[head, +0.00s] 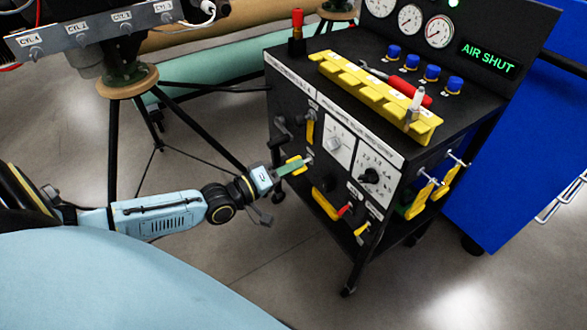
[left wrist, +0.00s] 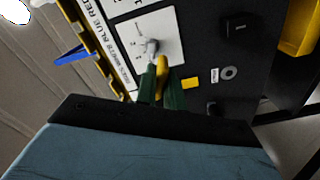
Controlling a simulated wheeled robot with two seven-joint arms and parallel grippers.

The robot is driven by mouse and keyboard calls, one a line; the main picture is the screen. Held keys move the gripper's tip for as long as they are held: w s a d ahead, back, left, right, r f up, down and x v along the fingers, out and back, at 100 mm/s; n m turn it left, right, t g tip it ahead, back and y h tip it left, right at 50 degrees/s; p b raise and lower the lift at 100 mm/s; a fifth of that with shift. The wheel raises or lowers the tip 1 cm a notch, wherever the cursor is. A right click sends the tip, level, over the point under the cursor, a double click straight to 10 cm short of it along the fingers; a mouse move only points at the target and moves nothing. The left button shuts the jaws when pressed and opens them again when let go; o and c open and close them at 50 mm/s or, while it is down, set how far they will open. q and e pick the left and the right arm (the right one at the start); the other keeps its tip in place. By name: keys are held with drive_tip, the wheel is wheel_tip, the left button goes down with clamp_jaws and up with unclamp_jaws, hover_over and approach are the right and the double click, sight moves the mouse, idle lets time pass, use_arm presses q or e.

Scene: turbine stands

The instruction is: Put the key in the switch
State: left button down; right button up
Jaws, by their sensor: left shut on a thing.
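My left gripper (head: 298,164) is at the front of the black cabinet, its green fingers shut on a yellow piece (head: 294,161), which looks like the key's head. In the left wrist view, the gripper (left wrist: 162,82) holds the yellow key (left wrist: 162,68) between its fingertips, pointing at the panel. A grey knob (left wrist: 151,47) on a white plate shows just past the key; I cannot tell whether they touch. A round grey ring (left wrist: 228,73) beside a small yellow label looks like the switch; it is apart from the key. My right gripper is not in view.
The cabinet top carries a yellow rack (head: 375,95), a red-handled tool (head: 405,90) and blue knobs. Yellow-handled levers (head: 425,195) stick out from its right side. A tripod stand (head: 128,80) is behind my left arm. Open floor lies below the gripper.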

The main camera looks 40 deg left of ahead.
use_arm(q)
drive_tip(key=shift+s+r+n+p, duration=0.2)
drive_tip(key=shift+r+n+p, duration=0.1)
drive_tip(key=shift+r+n, duration=0.4)
drive_tip(key=shift+w, duration=0.1)
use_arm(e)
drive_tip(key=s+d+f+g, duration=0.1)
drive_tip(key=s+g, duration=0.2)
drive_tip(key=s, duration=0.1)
use_arm(q)
drive_tip(key=shift+w+d+b, duration=0.25)
drive_tip(key=shift+w+b, duration=0.15)
drive_tip(key=shift+w, duration=0.2)
drive_tip(key=shift+b+x, duration=0.4)
drive_tip(key=shift+x, duration=0.7)
drive_tip(key=shift+w+d, duration=0.25)
drive_tip(key=shift+w, duration=0.25)
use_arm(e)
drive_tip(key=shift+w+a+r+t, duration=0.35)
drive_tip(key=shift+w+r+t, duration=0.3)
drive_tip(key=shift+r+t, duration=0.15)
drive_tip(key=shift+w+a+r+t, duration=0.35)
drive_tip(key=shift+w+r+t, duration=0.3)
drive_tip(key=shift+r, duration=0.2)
use_arm(q)
drive_tip(key=shift+w, duration=0.15)
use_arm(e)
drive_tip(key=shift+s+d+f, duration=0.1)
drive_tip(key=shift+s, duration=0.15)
